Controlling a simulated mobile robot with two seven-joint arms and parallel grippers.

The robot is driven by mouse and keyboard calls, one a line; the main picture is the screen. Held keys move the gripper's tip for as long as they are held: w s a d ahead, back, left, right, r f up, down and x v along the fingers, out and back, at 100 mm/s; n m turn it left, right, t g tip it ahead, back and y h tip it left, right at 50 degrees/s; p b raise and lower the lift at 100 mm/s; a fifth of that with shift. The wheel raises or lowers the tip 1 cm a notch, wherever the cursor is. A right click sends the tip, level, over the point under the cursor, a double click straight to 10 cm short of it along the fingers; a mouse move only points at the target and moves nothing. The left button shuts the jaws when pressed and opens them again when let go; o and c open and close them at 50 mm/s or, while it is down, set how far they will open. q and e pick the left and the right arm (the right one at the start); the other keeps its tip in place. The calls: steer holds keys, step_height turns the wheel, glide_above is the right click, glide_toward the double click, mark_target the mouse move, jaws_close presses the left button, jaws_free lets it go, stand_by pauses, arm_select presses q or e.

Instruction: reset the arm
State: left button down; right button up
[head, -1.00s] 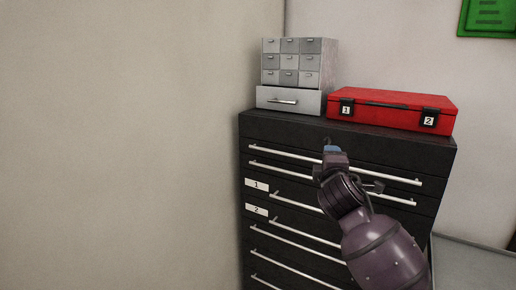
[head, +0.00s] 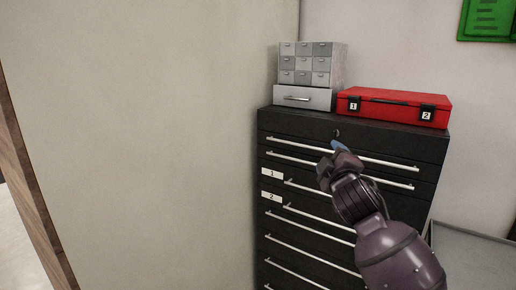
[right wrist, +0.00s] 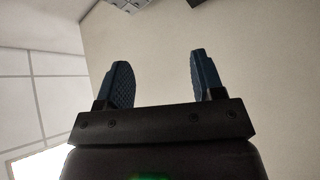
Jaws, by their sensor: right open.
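My right arm comes in from the lower right in the head view. Its gripper (head: 338,152) shows in front of the upper drawers of the black drawer cabinet (head: 292,125). In the right wrist view the two blue fingers of the right gripper (right wrist: 158,82) stand apart with nothing between them. Behind them is a plain pale wall. My left gripper is not in view.
A red case (head: 392,104) with labels 1 and 2 and a grey small-drawer unit (head: 312,64) stand on the cabinet. A green panel (head: 486,18) hangs at the upper right. A beige wall (head: 140,140) fills the left, with a brown edge (head: 35,190) beyond it.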

steer(key=s+d+f+m+g+y, duration=0.15)
steer(key=s+f+m, duration=0.4)
steer(key=f, duration=0.75)
steer(key=s+d+f+m+g+y, duration=0.1)
steer(key=s+d+f+m, duration=0.2)
steer(key=s+f, duration=0.75)
steer(key=s+d+f+m+g+h, duration=0.1)
steer(key=s+d+f+m+g, duration=0.1)
steer(key=s+f, duration=0.8)
steer(key=s+d+f+m+g+h+b, duration=0.1)
steer(key=s+d+f+g+h, duration=0.1)
steer(key=s+f, duration=0.9)
steer(key=shift+s+d+f+m+g, duration=0.25)
steer(key=shift+d+m+g, duration=0.1)
steer(key=shift+d+g, duration=0.3)
